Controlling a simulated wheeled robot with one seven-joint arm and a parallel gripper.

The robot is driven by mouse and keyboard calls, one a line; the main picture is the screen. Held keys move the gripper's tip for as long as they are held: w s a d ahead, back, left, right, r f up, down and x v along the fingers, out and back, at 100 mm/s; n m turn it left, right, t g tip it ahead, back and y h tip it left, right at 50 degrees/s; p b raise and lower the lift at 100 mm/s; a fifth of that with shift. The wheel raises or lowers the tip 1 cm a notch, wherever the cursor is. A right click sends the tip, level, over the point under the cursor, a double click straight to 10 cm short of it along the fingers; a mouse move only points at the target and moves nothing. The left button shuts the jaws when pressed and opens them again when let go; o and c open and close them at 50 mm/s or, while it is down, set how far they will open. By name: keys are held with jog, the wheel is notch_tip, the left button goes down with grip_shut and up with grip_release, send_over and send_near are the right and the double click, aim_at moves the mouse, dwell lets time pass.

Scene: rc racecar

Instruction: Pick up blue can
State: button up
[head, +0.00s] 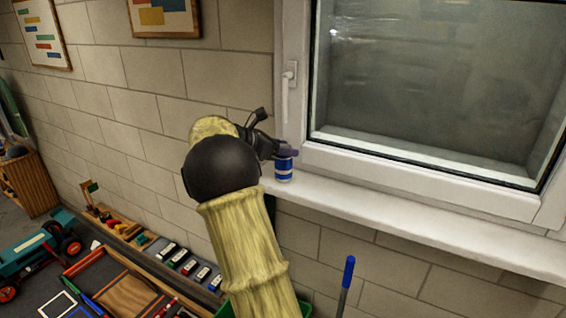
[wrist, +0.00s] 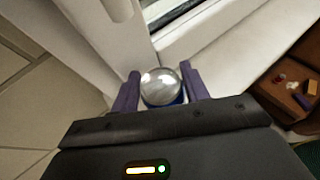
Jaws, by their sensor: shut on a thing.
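The blue can (head: 284,168) stands upright at the left end of the white window sill (head: 400,213) in the head view, with a white band around it. My gripper (head: 288,151) is at the top of the can, and part of the arm hides what is left of it. In the wrist view, the can's silver top (wrist: 160,86) sits between the two purple fingers of my gripper (wrist: 162,88), with a blue edge showing below. The fingers are closed on its sides. I cannot tell whether the can's base touches the sill.
The window frame (head: 293,60) with its handle (head: 290,85) rises right behind the can. The sill to the right is clear. A blue-tipped pole (head: 347,275) stands below the sill. A wooden tray (head: 125,290) and a toy car (head: 40,250) lie at lower left.

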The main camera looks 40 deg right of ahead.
jog(key=shift+r+b, duration=0.5)
jog(key=shift+r, duration=0.1)
notch_tip(320, 180, up, 2)
jog(key=shift+r+b, duration=0.1)
jog(key=shift+b, duration=0.45)
jog(key=w+a+b, duration=0.2)
jog(key=a+b, duration=0.4)
jog(key=a, duration=1.2)
jog(key=shift+w, duration=0.35)
jog(key=shift+d, duration=0.1)
